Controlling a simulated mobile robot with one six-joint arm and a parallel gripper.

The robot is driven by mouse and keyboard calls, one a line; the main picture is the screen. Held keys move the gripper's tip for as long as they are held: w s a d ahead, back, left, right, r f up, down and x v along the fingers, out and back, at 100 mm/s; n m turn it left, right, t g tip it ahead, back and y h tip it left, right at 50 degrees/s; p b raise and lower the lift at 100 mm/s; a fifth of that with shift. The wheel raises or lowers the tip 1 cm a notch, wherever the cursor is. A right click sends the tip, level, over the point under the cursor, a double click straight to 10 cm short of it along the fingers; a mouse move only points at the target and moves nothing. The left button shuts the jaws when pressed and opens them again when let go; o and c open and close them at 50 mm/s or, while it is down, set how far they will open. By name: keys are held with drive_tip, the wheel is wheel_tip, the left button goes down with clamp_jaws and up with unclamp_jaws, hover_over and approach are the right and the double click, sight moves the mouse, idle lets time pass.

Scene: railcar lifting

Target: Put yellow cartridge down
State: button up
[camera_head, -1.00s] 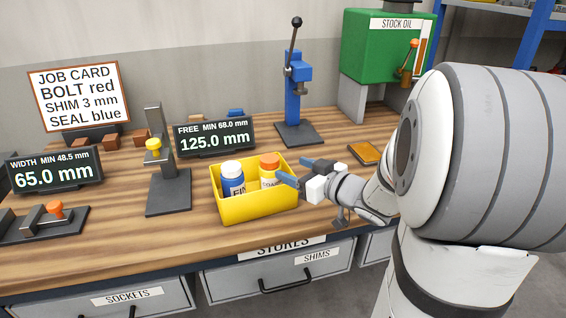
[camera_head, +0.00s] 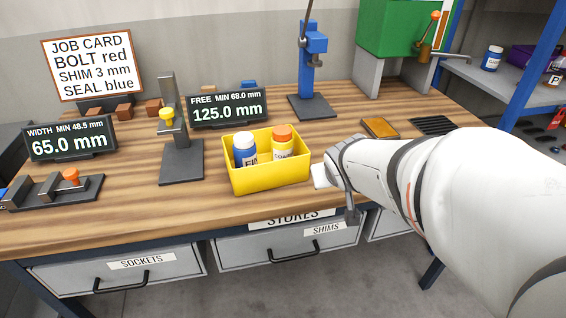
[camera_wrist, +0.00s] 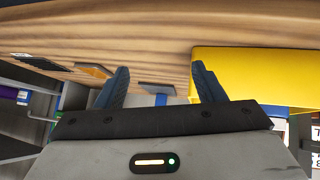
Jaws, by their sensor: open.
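The bin's yellow wall (camera_wrist: 255,75) shows beside the right-hand finger there. In the head view my wrist is just right of the bin, and my fingers are hidden. The cartridge does not show in the wrist view.
A grey stand with a yellow knob (camera_head: 181,162) is left of the bin, and the 125.0 mm display (camera_head: 228,108) is behind it. A blue lever press (camera_head: 310,75) stands farther back. An amber pad (camera_head: 380,127) lies to the right. The bench's front edge is close.

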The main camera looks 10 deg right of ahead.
drive_tip(key=s+a+f+g+y, duration=0.2)
drive_tip(key=s+a+g, duration=0.4)
drive_tip(key=s, duration=0.6)
drive_tip(key=a, duration=0.2)
drive_tip(key=shift+a+y, duration=0.3)
drive_tip(key=shift+y, duration=0.1)
wheel_tip(320, 180, up, 5)
drive_tip(key=p, duration=0.5)
drive_tip(key=shift+s+r, duration=0.15)
